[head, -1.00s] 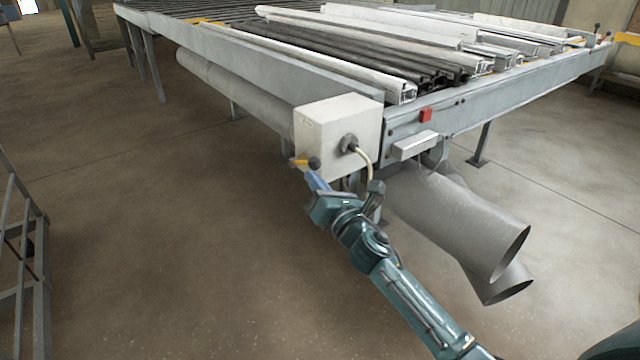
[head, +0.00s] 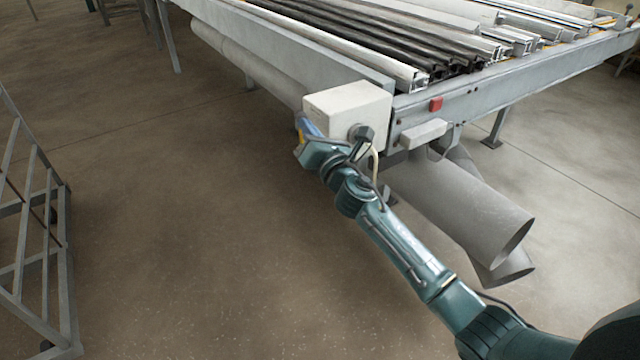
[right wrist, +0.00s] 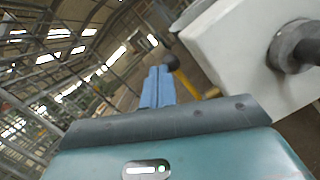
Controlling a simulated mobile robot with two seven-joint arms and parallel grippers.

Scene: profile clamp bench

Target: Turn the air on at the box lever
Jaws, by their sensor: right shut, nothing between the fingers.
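The pale box (head: 345,106) hangs at the near corner of the bench; it also shows at the right of the right wrist view (right wrist: 245,50). Its yellow lever (right wrist: 190,84) with a black knob (right wrist: 171,62) sticks out from the box's side. In the head view the lever is mostly hidden by my right gripper. My right gripper (head: 304,122) has its blue fingers pressed together, empty, at the left side of the box. In the right wrist view the fingertips (right wrist: 158,72) lie just left of the knob and lever; I cannot tell whether they touch. My left gripper is not in view.
A cable gland (right wrist: 297,46) with a cable juts from the box's front, close to my right wrist. Grey ducts (head: 465,205) hang under the bench. A red button (head: 436,104) is on the bench frame. A metal rack (head: 50,240) stands left; the floor between is clear.

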